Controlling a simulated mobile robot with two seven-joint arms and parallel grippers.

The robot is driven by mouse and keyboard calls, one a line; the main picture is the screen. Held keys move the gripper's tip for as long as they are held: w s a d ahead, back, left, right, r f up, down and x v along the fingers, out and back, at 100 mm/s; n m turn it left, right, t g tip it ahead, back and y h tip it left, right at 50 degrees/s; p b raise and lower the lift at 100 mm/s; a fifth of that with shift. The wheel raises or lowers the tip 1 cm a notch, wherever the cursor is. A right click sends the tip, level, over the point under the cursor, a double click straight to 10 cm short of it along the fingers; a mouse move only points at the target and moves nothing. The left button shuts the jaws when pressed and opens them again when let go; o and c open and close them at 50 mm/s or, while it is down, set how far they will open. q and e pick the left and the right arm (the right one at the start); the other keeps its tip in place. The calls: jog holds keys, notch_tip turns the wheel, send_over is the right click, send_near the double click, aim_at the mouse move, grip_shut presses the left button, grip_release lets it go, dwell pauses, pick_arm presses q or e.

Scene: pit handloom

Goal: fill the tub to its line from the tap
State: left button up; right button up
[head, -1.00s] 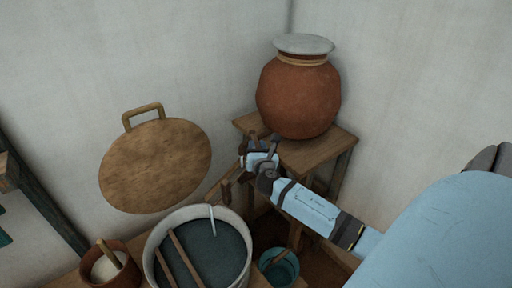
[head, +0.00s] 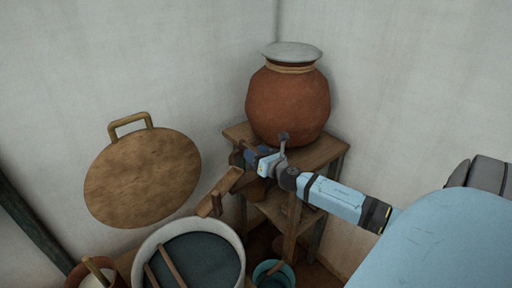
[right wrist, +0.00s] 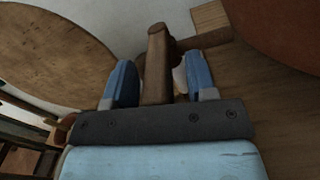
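The tub (head: 239,262) is a pale round vessel at the bottom of the head view, holding dark liquid, with two wooden sticks across it. Its lower part is cut off and I cannot make out a line. A brown wooden spout (head: 218,190), seemingly the tap, slants from the stand toward the tub's rim. My right gripper (head: 264,157) is beside its upper end, in front of the clay pot (head: 288,105). In the right wrist view a brown wooden bar (right wrist: 156,70) stands between the blue fingers, with a gap at the right finger. My left gripper is out of view.
The clay pot, with a pale lid, stands on a wooden stand (head: 322,153) in the corner. A round wooden board (head: 142,178) with a handle is by the left wall. A teal bucket (head: 262,272) is below the stand, and a small brown pot (head: 75,275) is at lower left.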

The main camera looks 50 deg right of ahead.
jog(key=s+a+b, duration=0.1)
jog(key=s+b, duration=0.1)
jog(key=s, duration=1.1)
jog(key=shift+s+a, duration=0.15)
jog(key=shift+s, duration=0.25)
jog(key=s+a+f+m+g+p, duration=0.25)
jog(key=a+f+m, duration=0.25)
jog(key=a+m, duration=0.25)
jog(key=s+a+f+m+g+p, duration=0.2)
jog(key=s+a+f+m+p, duration=0.3)
jog(key=m, duration=0.4)
jog(key=s+a+m+g+y+p, duration=0.1)
jog(key=s+a+m+y, duration=0.1)
jog(key=a+m, duration=0.4)
jog(key=s+a+f+m+g+y+p, duration=0.1)
jog(key=a+m, duration=0.6)
jog(key=a, duration=0.7)
jog(key=shift+s+a+f+y+p, duration=0.15)
jog(key=shift+s+a+y+p, duration=0.05)
jog(key=shift+s+y+p, duration=0.55)
